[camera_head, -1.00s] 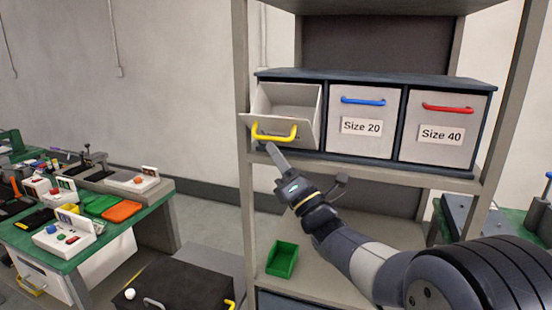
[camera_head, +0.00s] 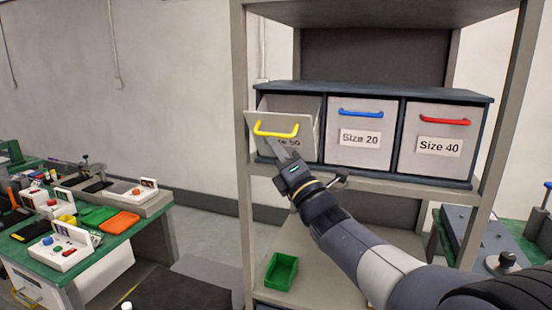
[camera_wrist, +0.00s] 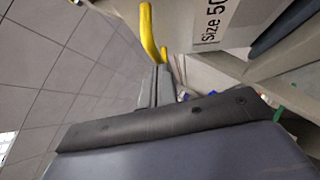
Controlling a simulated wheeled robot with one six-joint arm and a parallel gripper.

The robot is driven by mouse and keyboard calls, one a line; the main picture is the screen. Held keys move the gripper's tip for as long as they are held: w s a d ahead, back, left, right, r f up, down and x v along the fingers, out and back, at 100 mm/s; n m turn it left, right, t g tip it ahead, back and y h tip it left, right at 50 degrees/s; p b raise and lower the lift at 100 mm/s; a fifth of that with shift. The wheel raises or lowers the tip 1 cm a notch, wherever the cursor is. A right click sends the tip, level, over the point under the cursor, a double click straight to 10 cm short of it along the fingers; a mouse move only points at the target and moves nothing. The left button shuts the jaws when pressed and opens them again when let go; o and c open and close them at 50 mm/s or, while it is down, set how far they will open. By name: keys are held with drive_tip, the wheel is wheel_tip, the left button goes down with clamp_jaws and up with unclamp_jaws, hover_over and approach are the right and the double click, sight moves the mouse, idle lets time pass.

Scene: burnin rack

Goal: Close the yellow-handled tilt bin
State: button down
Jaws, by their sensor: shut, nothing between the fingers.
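The yellow-handled tilt bin (camera_head: 308,134) is the left one of three bins on the rack shelf. Its front is tilted partly outward, with a narrow opening at the top left. Its yellow handle (camera_head: 276,129) also shows in the wrist view (camera_wrist: 150,32), near the "Size 50" label (camera_wrist: 211,24). My gripper (camera_head: 281,147) is shut and empty, its tips just below the handle at the bin front and partly covering the label. In the wrist view the fingers (camera_wrist: 157,85) point at the bin front by the handle; contact is hard to tell.
The blue-handled Size 20 bin (camera_head: 360,132) and red-handled Size 40 bin (camera_head: 437,138) are shut to the right. A rack post (camera_head: 242,180) stands close left of the bin. A green tray (camera_head: 281,272) sits on the lower shelf. A cluttered bench (camera_head: 100,245) is at left.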

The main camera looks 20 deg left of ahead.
sight(287, 119)
drive_tip(key=w+r+m+h+p, duration=0.1)
drive_tip(key=r+m+h+p, duration=0.1)
drive_tip(key=r, duration=0.1)
drive_tip(key=w+r+m+h+p, duration=0.1)
drive_tip(key=m+p, duration=0.1)
drive_tip(key=shift+w+d+r, duration=0.1)
drive_tip(key=shift+w+r, duration=0.05)
drive_tip(key=shift+w, duration=0.2)
drive_tip(key=w+m+h+p, duration=0.1)
drive_tip(key=p, duration=0.1)
drive_tip(key=w+r+m+h+p, duration=0.1)
drive_tip(key=shift+w+d+r+g+p, duration=0.1)
drive_tip(key=shift+w+r+g+p, duration=0.1)
drive_tip(key=shift+r+g+p, duration=0.15)
drive_tip(key=shift+w+r+p, duration=0.1)
drive_tip(key=shift+w+p, duration=0.4)
drive_tip(key=shift+w+r, duration=0.1)
drive_tip(key=shift+w, duration=0.1)
drive_tip(key=shift+r, duration=0.15)
